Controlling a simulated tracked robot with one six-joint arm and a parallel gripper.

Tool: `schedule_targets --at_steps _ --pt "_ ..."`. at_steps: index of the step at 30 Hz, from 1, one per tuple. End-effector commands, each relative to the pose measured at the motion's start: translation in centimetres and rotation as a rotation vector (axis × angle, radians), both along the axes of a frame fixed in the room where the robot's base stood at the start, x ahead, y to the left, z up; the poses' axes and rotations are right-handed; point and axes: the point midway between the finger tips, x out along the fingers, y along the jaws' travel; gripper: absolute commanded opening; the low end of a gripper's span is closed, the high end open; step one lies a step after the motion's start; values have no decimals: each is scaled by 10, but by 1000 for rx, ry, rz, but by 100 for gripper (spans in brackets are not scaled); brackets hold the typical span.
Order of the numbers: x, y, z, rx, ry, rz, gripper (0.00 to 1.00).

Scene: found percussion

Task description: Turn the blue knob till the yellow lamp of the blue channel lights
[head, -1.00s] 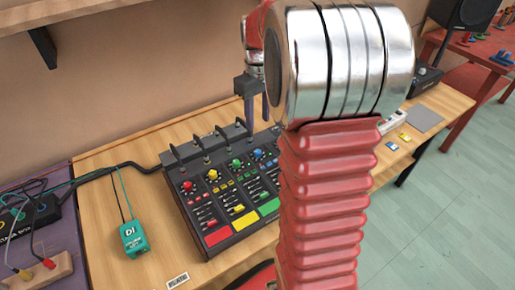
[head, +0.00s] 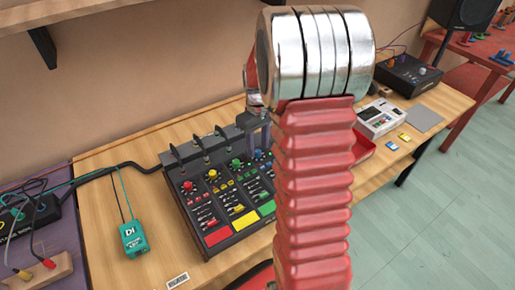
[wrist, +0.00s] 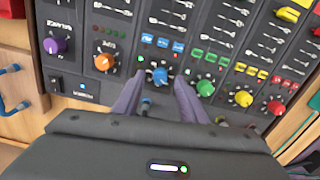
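The mixer (head: 217,215) stands on the wooden table, with coloured knobs and pads in channels. The blue knob (wrist: 160,76) shows in the wrist view between the orange knob (wrist: 104,62) and the green knob (wrist: 205,88). In the head view the blue knob (head: 259,154) is small, close to my arm. My gripper (wrist: 159,80) is open, its two purple-grey fingers pointing at the blue knob, one on each side with gaps; I cannot tell how deep they reach. Blue buttons (wrist: 162,43) lie above the knob in the wrist view. I cannot make out a lit yellow lamp.
My red arm hides the mixer's right part in the head view. Cable plugs (head: 200,143) stand along its back edge. A teal DI box (head: 133,239) lies to the left. A white device (head: 380,117) and a dark box (head: 407,75) stand to the right.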

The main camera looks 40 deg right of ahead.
Motion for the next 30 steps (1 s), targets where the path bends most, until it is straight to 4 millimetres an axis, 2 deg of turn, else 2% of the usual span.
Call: schedule_targets --at_steps 6,14,30 --pt "0 0 -16 0 0 0 38" --pt "0 0 -16 -1 -1 0 38" --pt "0 0 -16 -1 -1 0 2"
